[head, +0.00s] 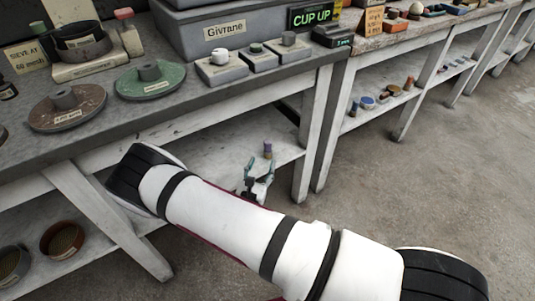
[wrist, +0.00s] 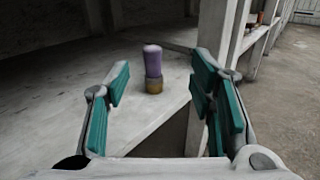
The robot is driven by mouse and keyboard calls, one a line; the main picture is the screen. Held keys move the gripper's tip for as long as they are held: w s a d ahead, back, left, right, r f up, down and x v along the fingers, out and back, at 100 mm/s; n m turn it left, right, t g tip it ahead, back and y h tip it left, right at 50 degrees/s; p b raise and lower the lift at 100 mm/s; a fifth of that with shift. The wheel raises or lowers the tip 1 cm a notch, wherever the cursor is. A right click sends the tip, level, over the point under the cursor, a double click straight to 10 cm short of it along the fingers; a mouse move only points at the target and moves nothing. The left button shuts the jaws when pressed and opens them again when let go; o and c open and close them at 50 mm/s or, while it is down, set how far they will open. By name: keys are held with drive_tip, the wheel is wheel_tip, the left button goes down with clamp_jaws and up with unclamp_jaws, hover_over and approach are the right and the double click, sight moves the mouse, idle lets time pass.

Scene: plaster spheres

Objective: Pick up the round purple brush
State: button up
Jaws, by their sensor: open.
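The round purple brush (wrist: 153,66) stands upright on the lower shelf (wrist: 60,92) of the workbench, with a purple upper part, a grey band and a tan base. In the head view the brush (head: 267,149) is small, just beyond my gripper (head: 258,172). In the wrist view my gripper (wrist: 165,88) has its teal-padded fingers spread wide and empty. The brush shows between the fingers, farther ahead and apart from them, slightly left of the middle of the gap.
A bench leg (wrist: 231,35) rises just right of the brush. The worktop (head: 215,95) above carries green and brown discs and small grey blocks. Bowls (head: 62,238) sit on the lower shelf at left. Open floor (head: 440,160) lies to the right.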

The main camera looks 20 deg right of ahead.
sight(267, 146)
drive_tip(key=shift+n+y, duration=0.4)
drive_tip(key=shift+n, duration=0.1)
drive_tip(key=b+x, duration=0.1)
drive_tip(key=x, duration=0.3)
drive_tip(key=f+b+x, duration=0.1)
drive_tip(key=b+x, duration=0.1)
drive_tip(key=x, duration=0.3)
drive_tip(key=b+x, duration=0.1)
drive_tip(key=x, duration=0.3)
drive_tip(key=shift+w+a+f+b, duration=0.25)
drive_tip(key=shift+w+f+b, duration=0.05)
drive_tip(key=shift+w+b, duration=0.1)
clamp_jaws()
